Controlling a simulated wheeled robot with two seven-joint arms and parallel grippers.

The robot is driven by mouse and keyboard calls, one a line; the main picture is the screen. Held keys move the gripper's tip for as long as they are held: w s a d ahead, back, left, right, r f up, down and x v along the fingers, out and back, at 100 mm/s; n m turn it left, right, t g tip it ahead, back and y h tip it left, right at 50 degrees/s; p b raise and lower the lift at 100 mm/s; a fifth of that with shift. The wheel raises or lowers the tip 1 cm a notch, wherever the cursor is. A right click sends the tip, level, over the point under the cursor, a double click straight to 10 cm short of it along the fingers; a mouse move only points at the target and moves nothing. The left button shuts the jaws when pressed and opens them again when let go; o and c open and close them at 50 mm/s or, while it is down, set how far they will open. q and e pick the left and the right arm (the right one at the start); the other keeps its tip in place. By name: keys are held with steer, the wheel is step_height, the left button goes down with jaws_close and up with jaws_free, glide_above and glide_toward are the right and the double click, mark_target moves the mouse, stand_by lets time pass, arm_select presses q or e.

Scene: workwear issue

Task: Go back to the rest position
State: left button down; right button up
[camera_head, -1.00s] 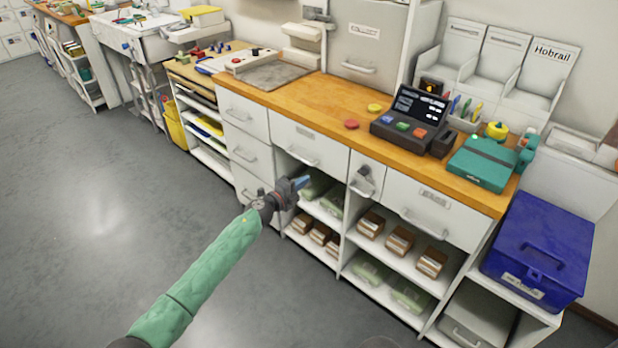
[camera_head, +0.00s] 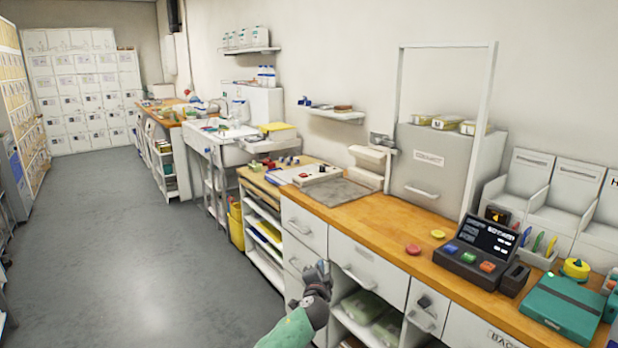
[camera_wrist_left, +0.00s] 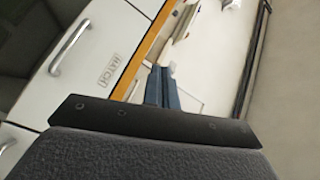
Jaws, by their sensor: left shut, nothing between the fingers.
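My left gripper (camera_head: 320,270) is in front of the white counter's drawers, low in the head view, with its green-sleeved arm coming up from the bottom edge. Its blue fingers are together and hold nothing. In the left wrist view the closed fingers (camera_wrist_left: 161,88) point towards the wooden counter edge and a white drawer front (camera_wrist_left: 88,55) with a label. The gripper appears apart from the drawers. My right gripper is in neither view.
The wooden counter (camera_head: 385,225) carries a dark terminal (camera_head: 482,250), red and yellow round pieces and a teal case (camera_head: 565,305). Drawers and open shelves are below. A sink (camera_head: 222,135) stands farther back. The grey floor (camera_head: 140,250) at left is clear.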

arm_select(q)
steer(key=s+a+r+n+g+y, duration=0.2)
steer(key=s+a+r+n+y, duration=0.1)
steer(key=a+r+n, duration=0.1)
steer(key=s+a+f+n+g, duration=0.2)
steer(key=s+a+g, duration=0.1)
steer(key=s, duration=0.4)
steer(key=s+a+f+n+g, duration=0.1)
steer(key=s+a+n+g, duration=0.15)
steer(key=s, duration=0.55)
steer(key=s+a+f+n+g, duration=0.1)
steer(key=s+f, duration=0.6)
steer(key=s, duration=0.7)
steer(key=s+a+f+n+g+h, duration=0.1)
steer(key=s+a+f+g, duration=0.3)
steer(key=s, duration=1.1)
steer(key=s+a+f+n+g+h, duration=0.1)
steer(key=s+a+f+n+g, duration=0.1)
steer(key=s+f, duration=0.8)
steer(key=s+a+g, duration=0.1)
steer(key=s+a, duration=0.1)
steer(key=s, duration=0.3)
steer(key=shift+f, duration=0.2)
steer(key=shift+s+a+g, duration=0.1)
steer(key=shift+g, duration=0.15)
